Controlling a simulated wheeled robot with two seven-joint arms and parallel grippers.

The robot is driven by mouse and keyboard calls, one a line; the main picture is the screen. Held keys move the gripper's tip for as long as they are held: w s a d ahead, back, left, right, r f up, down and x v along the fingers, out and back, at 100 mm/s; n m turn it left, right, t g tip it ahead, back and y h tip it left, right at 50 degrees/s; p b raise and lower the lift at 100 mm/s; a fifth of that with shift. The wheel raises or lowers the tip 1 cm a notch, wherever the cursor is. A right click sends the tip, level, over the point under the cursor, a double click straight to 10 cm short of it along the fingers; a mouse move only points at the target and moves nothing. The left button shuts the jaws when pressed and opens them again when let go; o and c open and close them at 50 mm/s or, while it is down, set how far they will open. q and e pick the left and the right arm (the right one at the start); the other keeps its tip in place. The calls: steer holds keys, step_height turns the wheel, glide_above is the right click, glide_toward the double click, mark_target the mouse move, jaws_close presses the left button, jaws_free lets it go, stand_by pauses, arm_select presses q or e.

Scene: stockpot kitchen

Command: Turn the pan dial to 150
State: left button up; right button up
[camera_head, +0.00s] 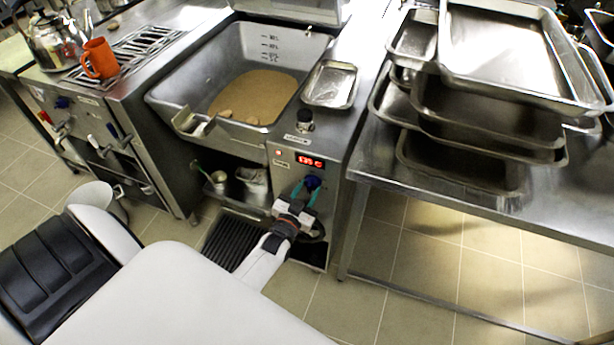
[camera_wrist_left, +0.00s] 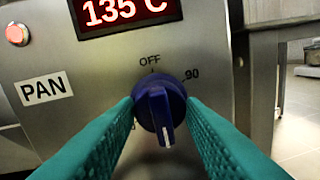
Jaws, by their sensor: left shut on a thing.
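The blue pan dial (camera_wrist_left: 158,103) sits on the steel control panel, below a red display (camera_wrist_left: 124,12) that reads 135 C. The dial's white mark points down and slightly right. "OFF" is printed above it and "90" to its upper right; another label at its left is mostly hidden by a finger. My left gripper (camera_head: 304,193) is shut on the dial, with a teal finger on each side of it in the left wrist view. The dial (camera_head: 313,182) and display (camera_head: 311,162) also show in the head view. My right gripper is not in view.
A "PAN" label (camera_wrist_left: 44,88) and a lit red button (camera_wrist_left: 17,34) are left of the dial. A steel table (camera_head: 450,175) with stacked trays stands at the right.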

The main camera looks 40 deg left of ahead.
arm_select(q)
steer(key=o, duration=1)
steer(key=s+d+b, duration=0.1)
steer(key=s+d, duration=0.1)
steer(key=s, duration=1)
